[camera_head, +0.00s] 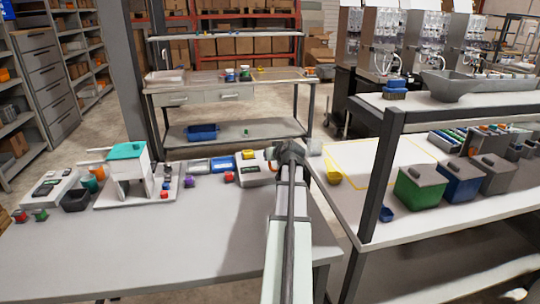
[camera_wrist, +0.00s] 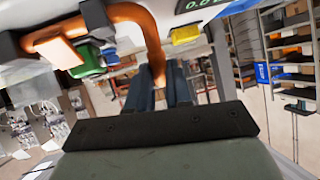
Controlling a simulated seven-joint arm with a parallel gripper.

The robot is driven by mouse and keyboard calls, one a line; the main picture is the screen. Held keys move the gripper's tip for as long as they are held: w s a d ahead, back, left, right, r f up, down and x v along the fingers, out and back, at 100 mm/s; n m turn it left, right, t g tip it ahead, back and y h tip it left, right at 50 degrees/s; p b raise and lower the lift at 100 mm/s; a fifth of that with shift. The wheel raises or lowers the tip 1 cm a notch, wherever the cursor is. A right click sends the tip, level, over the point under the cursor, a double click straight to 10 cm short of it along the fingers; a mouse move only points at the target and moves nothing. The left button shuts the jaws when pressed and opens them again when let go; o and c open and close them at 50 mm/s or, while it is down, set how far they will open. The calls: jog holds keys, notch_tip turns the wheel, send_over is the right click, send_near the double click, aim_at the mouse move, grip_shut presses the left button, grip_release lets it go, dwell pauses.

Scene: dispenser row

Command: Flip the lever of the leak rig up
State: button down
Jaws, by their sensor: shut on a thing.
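The leak rig (camera_head: 252,172) appears to be the light box at the back right of the near table, with a yellow part on top. In the wrist view its housing (camera_wrist: 215,10) shows at the top, tilted, with a dark display. An orange curved bar (camera_wrist: 140,20) bends across it and down between my fingers. I cannot tell for sure whether this bar is the lever. My gripper (camera_wrist: 160,85) is shut on the bar's end. In the head view my gripper (camera_head: 284,152) is at the rig's right side, and my arm hides part of the rig.
A white stand with a teal top (camera_head: 127,150) is at the left of the near table. Blue and grey cylinders (camera_head: 210,165) and small coloured pieces lie left of the rig. The table's front is clear. A shelf post (camera_head: 380,175) rises to the right.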

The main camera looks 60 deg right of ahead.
jog(key=shift+s+h, duration=0.1)
jog(key=shift+h, duration=0.2)
jog(key=c, duration=1)
grip_release()
jog(key=shift+c, duration=0.2)
jog(key=v, duration=1.4)
jog(key=shift+f, duration=0.1)
